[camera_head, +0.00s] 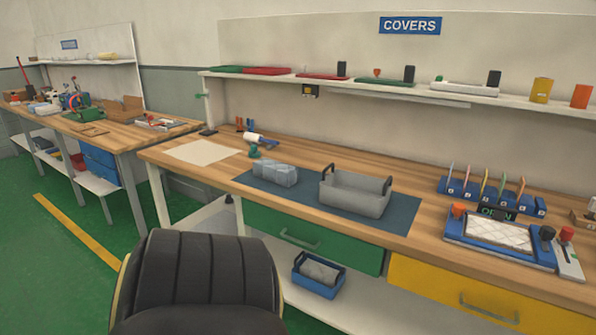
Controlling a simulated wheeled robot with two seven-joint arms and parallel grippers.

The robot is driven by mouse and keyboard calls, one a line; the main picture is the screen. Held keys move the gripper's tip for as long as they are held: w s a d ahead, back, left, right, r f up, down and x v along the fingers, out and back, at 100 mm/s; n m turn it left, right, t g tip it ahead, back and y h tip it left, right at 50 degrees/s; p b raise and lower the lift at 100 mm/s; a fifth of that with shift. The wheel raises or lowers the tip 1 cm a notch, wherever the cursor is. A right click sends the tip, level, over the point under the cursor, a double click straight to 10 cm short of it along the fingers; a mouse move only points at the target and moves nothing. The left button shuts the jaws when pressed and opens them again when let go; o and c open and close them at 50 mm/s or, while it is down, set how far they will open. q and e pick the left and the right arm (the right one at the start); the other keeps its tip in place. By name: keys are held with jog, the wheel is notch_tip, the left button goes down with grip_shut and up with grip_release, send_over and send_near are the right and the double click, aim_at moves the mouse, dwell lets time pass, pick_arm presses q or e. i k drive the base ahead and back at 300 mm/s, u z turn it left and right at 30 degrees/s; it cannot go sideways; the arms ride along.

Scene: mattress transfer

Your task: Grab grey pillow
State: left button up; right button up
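A grey, faceted pillow-like block (275,173) lies on the left part of a dark blue-grey mat (400,213) on the long wooden workbench. An open grey bin with dark handles (355,203) stands just right of it on the same mat. Another grey pillow-like piece (319,272) lies in a small blue crate (318,286) on the white lower shelf. I cannot tell from the picture which grey piece is the task's pillow. Neither of my grippers shows in the head view.
A black padded chair (200,275) stands at the bench's front left. A blue tray with a white quilted pad (498,234) and a row of coloured holders (490,193) sit at the right. A pale sheet (202,152) lies at the left. Green floor is free at far left.

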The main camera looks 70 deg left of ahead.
aim_at(285, 175)
jog(key=i, duration=1.1)
jog(key=u, duration=2.4)
